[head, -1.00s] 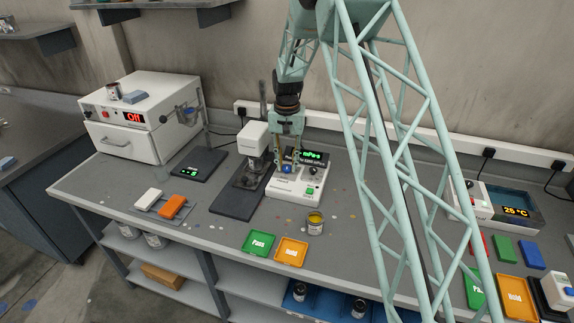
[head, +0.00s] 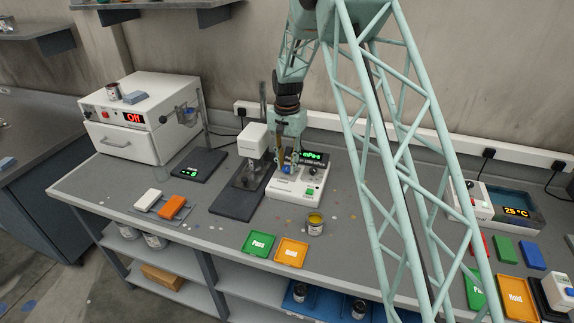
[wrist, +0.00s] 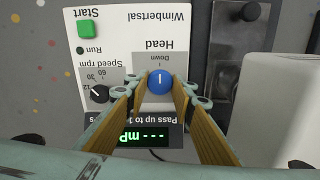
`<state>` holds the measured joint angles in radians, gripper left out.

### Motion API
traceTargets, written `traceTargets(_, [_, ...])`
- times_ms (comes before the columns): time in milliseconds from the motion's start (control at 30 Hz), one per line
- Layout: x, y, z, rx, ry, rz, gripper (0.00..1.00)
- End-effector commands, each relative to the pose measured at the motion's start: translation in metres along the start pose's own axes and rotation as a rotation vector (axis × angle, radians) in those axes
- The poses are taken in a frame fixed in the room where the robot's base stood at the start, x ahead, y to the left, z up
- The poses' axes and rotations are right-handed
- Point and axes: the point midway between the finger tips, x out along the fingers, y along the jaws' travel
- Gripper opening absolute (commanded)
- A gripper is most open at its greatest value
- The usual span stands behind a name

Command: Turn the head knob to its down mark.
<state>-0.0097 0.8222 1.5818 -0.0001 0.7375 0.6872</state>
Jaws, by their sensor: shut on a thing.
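The head knob (wrist: 159,81) is a round blue knob on a white control panel, under the word Head. In the wrist view the print is upside down. The knob's white line runs upright in the picture, on the side toward the Down mark (wrist: 151,57). My gripper (wrist: 161,88) has its two tan fingers closed on the knob's sides. In the head view my gripper (head: 288,167) reaches down to the white instrument (head: 284,190), and the knob is a small blue spot there.
The panel also has a black speed knob (wrist: 97,93), a green Start button (wrist: 86,29) and a lit display (wrist: 140,136). A white-headed stand (head: 252,138) is close at the left. A yellow paint pot (head: 315,226) and green and orange trays (head: 291,252) stand in front.

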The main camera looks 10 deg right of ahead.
Motion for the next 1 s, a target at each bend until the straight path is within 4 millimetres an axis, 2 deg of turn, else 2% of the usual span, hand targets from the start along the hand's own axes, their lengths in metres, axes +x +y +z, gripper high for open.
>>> traceTargets(33, [-0.001, 0.0, 0.0, 0.0, 0.0, -0.001, 0.24])
traceTargets(200, [0.0, 0.0, 0.0, 0.0, 0.0, 0.0, 0.37])
traceTargets(667, [-0.005, 0.0, 0.0, -0.001, 0.001, -0.001, 0.37])
traceTargets(1000, [-0.038, -0.001, -0.001, -0.001, 0.002, -0.002, 0.37])
